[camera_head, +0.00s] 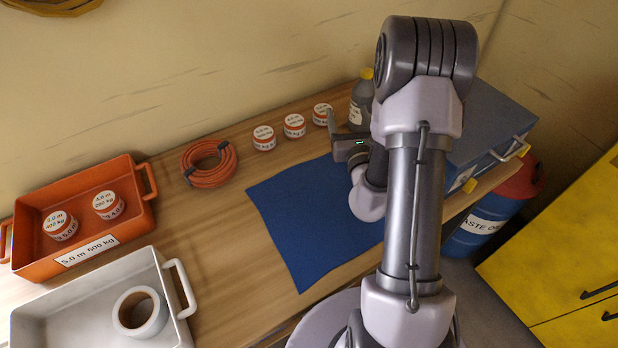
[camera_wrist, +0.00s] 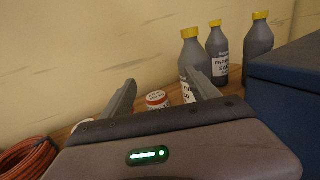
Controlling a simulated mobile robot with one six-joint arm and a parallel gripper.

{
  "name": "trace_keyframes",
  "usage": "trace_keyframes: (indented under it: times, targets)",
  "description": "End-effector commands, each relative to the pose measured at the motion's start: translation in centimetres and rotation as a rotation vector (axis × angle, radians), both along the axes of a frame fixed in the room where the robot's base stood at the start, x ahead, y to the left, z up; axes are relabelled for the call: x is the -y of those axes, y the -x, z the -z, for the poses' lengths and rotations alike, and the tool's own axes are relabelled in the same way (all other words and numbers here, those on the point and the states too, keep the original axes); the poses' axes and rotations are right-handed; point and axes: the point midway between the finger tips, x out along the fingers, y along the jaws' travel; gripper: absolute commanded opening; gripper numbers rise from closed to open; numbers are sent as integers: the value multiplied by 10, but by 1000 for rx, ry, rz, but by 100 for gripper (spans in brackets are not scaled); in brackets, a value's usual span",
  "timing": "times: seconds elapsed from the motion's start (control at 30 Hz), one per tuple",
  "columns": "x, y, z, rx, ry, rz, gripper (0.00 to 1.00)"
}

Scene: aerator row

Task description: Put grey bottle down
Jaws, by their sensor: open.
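Three grey bottles with yellow caps stand upright at the back in the wrist view: a near one (camera_wrist: 194,57), a middle one (camera_wrist: 219,45) and a right one (camera_wrist: 259,42). The head view shows one grey bottle (camera_head: 361,100), partly hidden behind my arm. My gripper (camera_wrist: 160,77) is open, with nothing held between its fingers. Its right finger overlaps the lower part of the near bottle in the wrist view; I cannot tell whether they touch. My gripper (camera_head: 332,118) also shows in the head view, just left of the bottle and partly hidden by my arm.
Orange-white labelled tins (camera_head: 294,126) line the back of the wooden bench, with a coiled orange hose (camera_head: 208,162) to their left. A blue mat (camera_head: 310,220) lies bare in front. An orange tray (camera_head: 140,215) and white tray (camera_head: 165,295) stand left; a blue box (camera_head: 490,125) stands right.

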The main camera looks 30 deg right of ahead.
Motion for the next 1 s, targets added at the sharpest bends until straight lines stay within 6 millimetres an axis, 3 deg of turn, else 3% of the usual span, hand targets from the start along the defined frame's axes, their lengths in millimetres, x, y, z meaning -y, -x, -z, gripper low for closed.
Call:
trace_keyframes:
  times: [0.07,0.1,0.17,0.2,0.27,0.3,0.37,0.4,0.47,0.5,0.63,0.77,1.0]
  targets:
    - [-71,-24,-52,47,46,-258,70]
    - [-119,-27,-79,61,85,-424,70]
    - [-192,-17,-113,70,170,-676,70]
    - [-240,0,-131,65,246,-846,70]
    - [-308,43,-148,41,404,-1105,70]
    - [-345,81,-151,11,548,-1277,70]
    - [-382,151,-141,-63,849,-1524,70]
    - [-386,192,-128,-128,1083,-1641,70]
    - [-369,232,-109,-230,1438,-1727,70]
    - [-350,247,-102,-295,1663,-1731,70]
    - [-294,257,-107,-445,2193,-1601,70]
    - [-272,255,-117,-505,2385,-1505,70]
    - [-271,255,-118,-511,2395,-1501,70]
